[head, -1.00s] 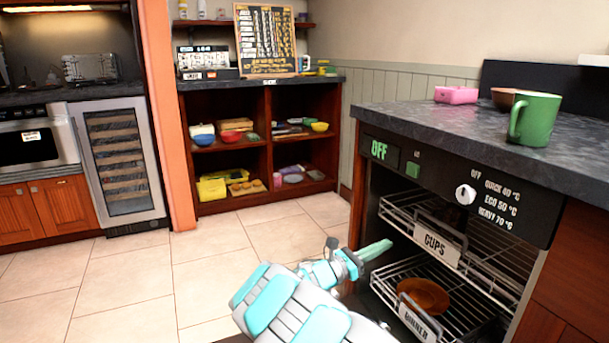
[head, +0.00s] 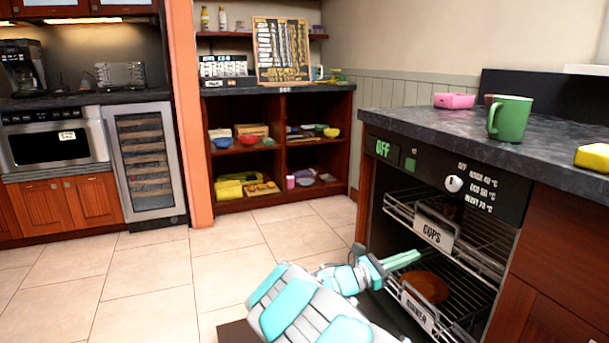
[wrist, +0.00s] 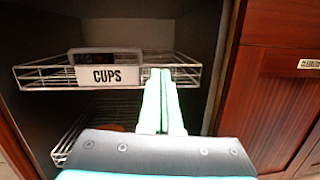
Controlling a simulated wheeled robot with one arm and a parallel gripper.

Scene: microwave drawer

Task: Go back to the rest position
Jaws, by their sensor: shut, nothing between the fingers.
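My gripper (head: 402,260) is shut and empty, in front of the open dishwasher, between its two racks in the head view. The gripper's pale green fingers (wrist: 161,100) lie together in the wrist view, near the right part of the upper rack. The upper rack carries a CUPS label (head: 433,232), which also shows in the wrist view (wrist: 107,76).
Wooden cabinet doors (head: 550,270) stand right of the racks. The tiled floor (head: 130,275) to the left is clear.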

